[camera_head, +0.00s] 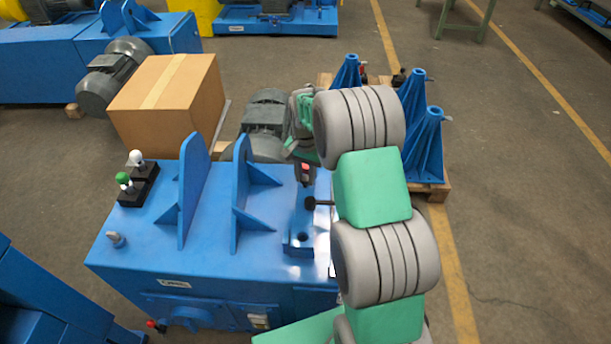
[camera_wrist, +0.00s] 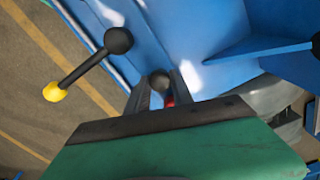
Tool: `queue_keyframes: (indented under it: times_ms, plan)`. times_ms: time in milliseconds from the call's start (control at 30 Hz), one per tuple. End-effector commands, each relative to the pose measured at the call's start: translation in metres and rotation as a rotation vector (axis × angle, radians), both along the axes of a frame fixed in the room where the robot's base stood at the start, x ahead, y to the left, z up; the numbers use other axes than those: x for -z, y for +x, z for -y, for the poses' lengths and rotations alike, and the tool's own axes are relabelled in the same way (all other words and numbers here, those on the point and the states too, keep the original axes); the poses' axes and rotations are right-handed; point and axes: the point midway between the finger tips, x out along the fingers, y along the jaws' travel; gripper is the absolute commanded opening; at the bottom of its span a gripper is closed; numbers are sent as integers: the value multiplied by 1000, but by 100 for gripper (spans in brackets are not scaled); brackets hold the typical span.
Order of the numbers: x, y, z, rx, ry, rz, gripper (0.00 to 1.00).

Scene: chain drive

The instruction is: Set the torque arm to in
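My gripper (camera_wrist: 160,92) is low over the right side of the blue machine (camera_head: 135,240). In the wrist view its two grey fingers stand on either side of a dark ball knob (camera_wrist: 160,80) with red just below it. I cannot tell whether they touch the knob. In the head view a red part (camera_head: 306,172) on a dark upright shows just below the gripper. A dark lever (camera_wrist: 85,66) with a black ball and a yellow end is beside the gripper in the wrist view; its black ball (camera_head: 310,202) also shows in the head view. No label marks the torque arm.
White-knobbed (camera_head: 136,158) and green-knobbed (camera_head: 123,179) levers stand at the machine's left. Upright blue brackets (camera_head: 192,190) rise from its top. A cardboard box (camera_head: 170,105) and grey motor (camera_head: 265,120) stand behind. Blue stands (camera_head: 425,150) sit on a pallet to the right.

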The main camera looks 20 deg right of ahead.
Motion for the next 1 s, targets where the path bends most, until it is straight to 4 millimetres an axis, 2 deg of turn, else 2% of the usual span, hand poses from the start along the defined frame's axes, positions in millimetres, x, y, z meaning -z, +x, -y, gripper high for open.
queue_keyframes:
  times_ms: [33, 267, 533, 667, 900, 1000]
  plan:
    - [-1, 1, -1, -1, 0, 4, 31]
    - [-1, 1, 0, -1, 0, 3, 49]
    - [-3, 1, 0, -2, 0, 3, 49]
    - [-21, 2, 0, -2, 0, 5, 49]
    - [-68, 1, -1, -2, 0, 4, 49]
    - [-77, 1, -1, -2, -1, 4, 49]
